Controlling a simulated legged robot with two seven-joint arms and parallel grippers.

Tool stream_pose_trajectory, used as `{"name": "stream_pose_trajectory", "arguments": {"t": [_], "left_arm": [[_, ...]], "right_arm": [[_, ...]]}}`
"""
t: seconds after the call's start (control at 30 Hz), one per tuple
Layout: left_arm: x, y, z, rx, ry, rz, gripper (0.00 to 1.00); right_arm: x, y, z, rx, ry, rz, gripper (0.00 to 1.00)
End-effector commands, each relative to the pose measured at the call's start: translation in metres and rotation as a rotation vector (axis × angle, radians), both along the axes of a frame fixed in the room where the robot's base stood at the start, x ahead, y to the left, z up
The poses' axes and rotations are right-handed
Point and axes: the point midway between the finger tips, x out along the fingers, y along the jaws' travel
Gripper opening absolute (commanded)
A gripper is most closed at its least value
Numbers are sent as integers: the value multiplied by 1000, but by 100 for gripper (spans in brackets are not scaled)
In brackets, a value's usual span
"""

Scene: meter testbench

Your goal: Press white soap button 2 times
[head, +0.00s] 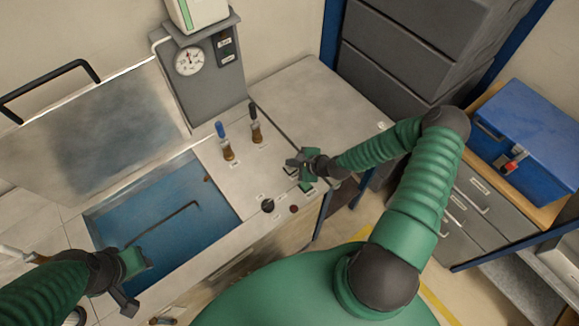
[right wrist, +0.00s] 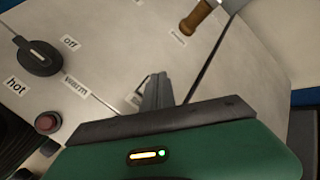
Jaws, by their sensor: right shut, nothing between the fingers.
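I cannot make out a white soap button for certain in either view. My right gripper (head: 297,165) is over the right part of the grey bench top, to the right of the sink. In the right wrist view its fingers (right wrist: 158,90) are together with nothing between them. A small pale label shows beside the fingertips, partly hidden by them. Whether the fingers touch the surface I cannot tell. My left gripper (head: 130,284) is over the lower left of the sink, and its jaws are not clear.
A black knob (head: 267,205) and a red button (head: 294,209) sit near the front edge. Blue-topped (head: 222,135) and black-topped (head: 255,120) levers stand behind. The blue sink (head: 165,220) is open. A gauge (head: 189,61) is at the back; a blue toolbox (head: 525,135) is at right.

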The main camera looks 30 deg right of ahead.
Motion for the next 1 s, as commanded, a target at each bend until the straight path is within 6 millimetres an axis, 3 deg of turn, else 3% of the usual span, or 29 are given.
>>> {"name": "stream_pose_trajectory", "arguments": {"t": [1.0], "left_arm": [[0, 0, -5, 0, 0, 0, 36]], "right_arm": [[-1, -1, -6, 1, 0, -1, 0]]}}
